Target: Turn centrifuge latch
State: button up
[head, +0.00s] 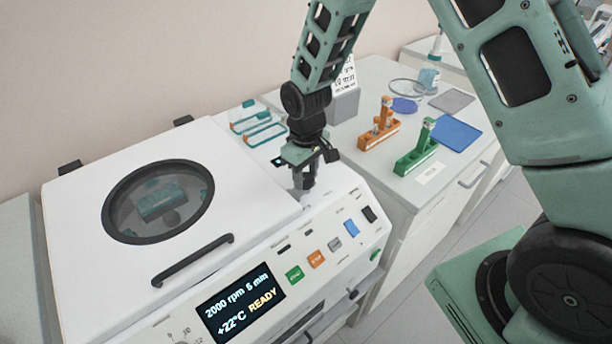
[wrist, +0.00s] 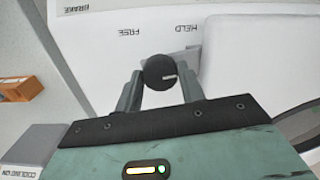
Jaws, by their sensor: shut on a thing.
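The white centrifuge (head: 75,215) stands at the left in the head view, with its lid shut. A round dark-rimmed window (head: 158,202) shows part of the inside. My gripper (head: 304,184) points down at the top right of the centrifuge, beside the lid. In the wrist view my gripper (wrist: 161,80) is shut on the round black latch knob (wrist: 158,70), one finger on each side. A short white mark on the knob points right in that view. The labels FREE and HELD appear upside down beyond it. My gripper hides the knob in the head view.
A black lid handle (head: 193,260) lies left of my gripper. An orange rack (head: 378,134) and a green rack (head: 416,160) stand on the bench to the right.

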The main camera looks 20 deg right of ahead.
aim_at(306, 177)
jog(key=shift+m, duration=0.9)
jog(key=o, duration=1)
jog(key=shift+r, duration=0.1)
notch_tip(306, 177, up, 17)
jog(key=b, duration=0.3)
jog(key=shift+r, duration=0.15)
jog(key=s+a+f+n, duration=0.1)
jog(key=s+a, duration=0.1)
jog(key=s, duration=0.7)
jog(key=s+a+f+n, duration=0.1)
jog(key=s+a, duration=0.1)
jog(key=s, duration=0.6)
jog(key=s+a+f+n, duration=0.1)
jog(key=s+a+n, duration=0.1)
jog(key=s, duration=0.7)
jog(key=shift+s+y, duration=0.3)
jog(key=shift+s, duration=0.05)
